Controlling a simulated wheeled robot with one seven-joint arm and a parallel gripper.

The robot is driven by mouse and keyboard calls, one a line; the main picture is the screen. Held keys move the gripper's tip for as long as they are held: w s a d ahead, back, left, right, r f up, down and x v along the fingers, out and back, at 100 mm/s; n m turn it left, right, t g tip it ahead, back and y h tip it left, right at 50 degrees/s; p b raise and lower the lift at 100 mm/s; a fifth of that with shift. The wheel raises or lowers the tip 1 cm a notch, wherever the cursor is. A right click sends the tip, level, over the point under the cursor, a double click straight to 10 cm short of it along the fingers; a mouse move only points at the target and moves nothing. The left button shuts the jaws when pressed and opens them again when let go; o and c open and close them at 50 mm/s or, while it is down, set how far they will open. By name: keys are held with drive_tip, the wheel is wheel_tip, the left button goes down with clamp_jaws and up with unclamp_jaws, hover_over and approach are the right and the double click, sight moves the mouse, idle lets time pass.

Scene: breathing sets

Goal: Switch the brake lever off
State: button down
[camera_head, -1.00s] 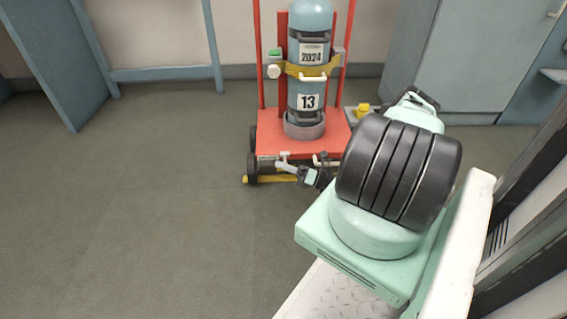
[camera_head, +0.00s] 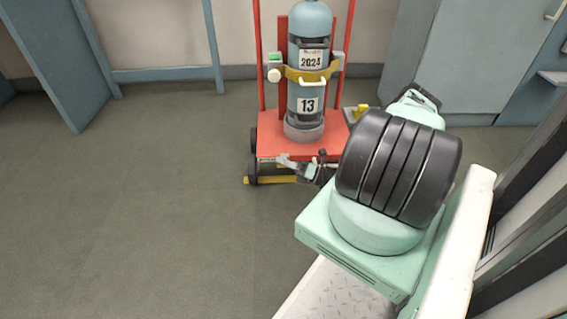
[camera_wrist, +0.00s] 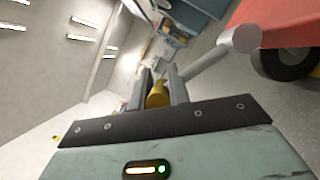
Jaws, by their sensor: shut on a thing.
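A red trolley (camera_head: 283,141) carries a blue-grey gas cylinder (camera_head: 310,30) labelled 2024 and 13. My gripper (camera_head: 301,170) is at the trolley's low front edge, partly hidden behind my own arm. In the wrist view its two dark fingers (camera_wrist: 162,88) are closed around a small yellow piece (camera_wrist: 157,95). A grey bar with a round end, which looks like the brake lever (camera_wrist: 208,65), runs from the fingers up to the right, close to the trolley's wheel. The lever's pale end also shows in the head view (camera_head: 284,160). How the yellow piece joins the bar is unclear.
A yellow bar (camera_head: 268,180) lies low under the trolley's front left. A blue cabinet (camera_head: 45,60) stands at the left and a grey-blue cabinet (camera_head: 480,60) at the right. The floor (camera_head: 130,210) at the left is clear.

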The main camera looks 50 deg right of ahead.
drive_tip(key=c, duration=1.3)
unclamp_jaws()
drive_tip(key=p+v, duration=0.2)
drive_tip(key=v, duration=1.5)
drive_tip(key=shift+s+d+p, duration=0.1)
drive_tip(key=shift+s+p, duration=0.15)
drive_tip(key=shift+p, duration=0.05)
